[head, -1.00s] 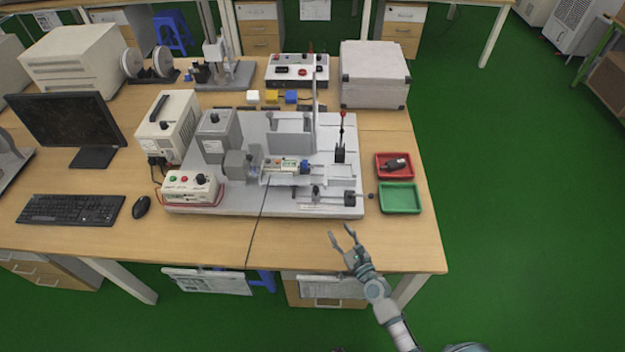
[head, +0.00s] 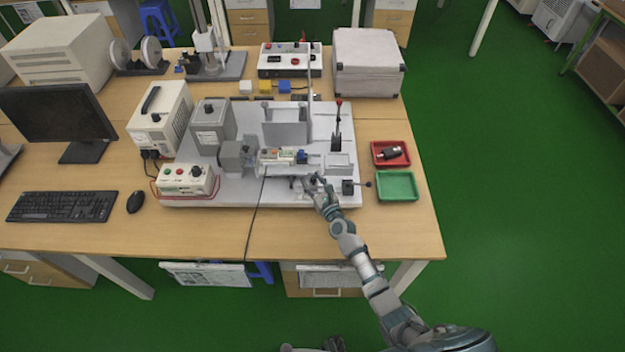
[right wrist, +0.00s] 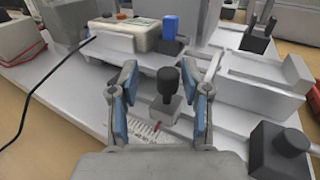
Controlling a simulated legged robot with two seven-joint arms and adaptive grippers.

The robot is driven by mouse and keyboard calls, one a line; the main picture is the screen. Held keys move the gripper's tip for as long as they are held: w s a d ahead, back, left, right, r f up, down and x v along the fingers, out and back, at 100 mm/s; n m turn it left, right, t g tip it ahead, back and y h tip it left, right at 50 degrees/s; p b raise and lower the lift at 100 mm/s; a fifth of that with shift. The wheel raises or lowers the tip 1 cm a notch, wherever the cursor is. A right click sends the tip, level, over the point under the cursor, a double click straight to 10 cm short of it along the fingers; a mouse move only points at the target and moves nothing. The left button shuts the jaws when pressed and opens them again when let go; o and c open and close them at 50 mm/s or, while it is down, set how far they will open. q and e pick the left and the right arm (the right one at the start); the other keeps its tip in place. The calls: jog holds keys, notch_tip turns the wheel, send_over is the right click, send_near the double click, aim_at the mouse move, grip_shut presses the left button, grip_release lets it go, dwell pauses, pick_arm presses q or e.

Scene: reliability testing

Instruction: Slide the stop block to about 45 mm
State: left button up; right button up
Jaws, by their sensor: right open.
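The stop block (right wrist: 163,112) is a small grey block with a black knob on top, seen in the right wrist view on a rail beside a white printed scale (right wrist: 146,132). My right gripper (right wrist: 160,76) is open, with one blue-padded finger on each side of the knob and visible space on both sides. In the head view my right gripper (head: 306,183) is over the front rail of the grey fixture plate (head: 230,197) and mostly hides the stop block. The scale reading is too small to tell. My left gripper is not in view.
A dark end block (right wrist: 280,150) with a round knob stands right of the stop block. Behind is a fixture holding a device with a blue part (right wrist: 170,27).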

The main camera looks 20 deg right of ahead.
jog(key=shift+w+a, duration=0.25)
jog(key=shift+w, duration=0.2)
jog(key=shift+d, duration=0.8)
jog(key=shift+c, duration=0.7)
jog(key=shift+d, duration=0.2)
grip_shut()
jog(key=shift+a, duration=0.4)
jog(key=shift+w+a, duration=0.2)
jog(key=shift+a, duration=0.7)
jog(key=shift+d+r, duration=0.15)
jog(key=shift+d, duration=0.15)
jog(key=shift+c, duration=0.3)
grip_release()
jog(key=shift+d, duration=0.1)
jog(key=shift+o, duration=1)
jog(key=shift+s+f, duration=0.2)
jog(key=shift+s, duration=0.05)
jog(key=s+d, duration=0.2)
jog(key=s, duration=0.9)
jog(key=shift+s+d, duration=0.15)
jog(key=shift+d, duration=0.05)
